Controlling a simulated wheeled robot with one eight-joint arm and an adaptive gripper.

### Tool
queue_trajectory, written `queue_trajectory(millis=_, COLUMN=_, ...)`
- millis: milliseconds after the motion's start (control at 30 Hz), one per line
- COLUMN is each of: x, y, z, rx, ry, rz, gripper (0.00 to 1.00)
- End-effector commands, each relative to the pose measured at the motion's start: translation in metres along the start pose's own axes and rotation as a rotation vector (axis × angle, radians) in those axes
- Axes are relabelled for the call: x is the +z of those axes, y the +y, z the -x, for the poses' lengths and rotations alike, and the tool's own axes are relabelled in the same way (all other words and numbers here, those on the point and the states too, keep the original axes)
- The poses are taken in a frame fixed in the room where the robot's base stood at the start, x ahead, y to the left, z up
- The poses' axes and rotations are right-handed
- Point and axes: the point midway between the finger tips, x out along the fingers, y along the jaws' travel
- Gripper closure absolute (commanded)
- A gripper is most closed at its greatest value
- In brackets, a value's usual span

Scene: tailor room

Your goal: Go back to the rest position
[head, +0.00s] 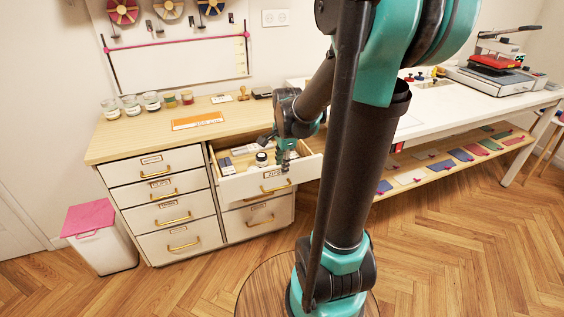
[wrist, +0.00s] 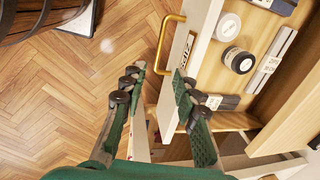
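My gripper (wrist: 160,85) is open in the wrist view, its two fingers apart with nothing between them but the drawer front's edge and the floor beyond. In the head view, my gripper (head: 283,158) hangs over the front of the open top right drawer (head: 240,188). The drawer's brass handle (wrist: 166,45) shows beyond the fingertips in the wrist view and is not held. Inside the drawer lie a round dark-topped container (wrist: 238,60), a white-topped round container (wrist: 228,27) and several small boxes. I cannot tell whether a finger touches the drawer front.
The cabinet's wooden top (head: 135,142) holds several jars (head: 131,105) and an orange-framed card (head: 197,121). A white bin with a pink lid (head: 88,217) stands left. A long white table (head: 440,105) with a red press (head: 494,62) stands right. The floor in front is clear.

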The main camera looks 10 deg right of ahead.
Motion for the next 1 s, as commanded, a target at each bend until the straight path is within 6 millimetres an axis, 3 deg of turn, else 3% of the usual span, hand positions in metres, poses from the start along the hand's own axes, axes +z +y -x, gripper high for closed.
queue_trajectory(millis=200, x=0.0, y=0.0, z=0.01, rx=0.0, ry=0.0, rz=0.0, gripper=0.7)
queue_trajectory(millis=633, x=0.001, y=0.008, z=0.009, rx=-0.009, ry=0.003, rz=0.069, gripper=0.7)
queue_trajectory(millis=767, x=0.005, y=0.032, z=0.007, rx=-0.034, ry=0.014, rz=0.28, gripper=0.7)
queue_trajectory(millis=1000, x=0.013, y=0.09, z=-0.005, rx=-0.092, ry=0.071, rz=0.848, gripper=0.7)
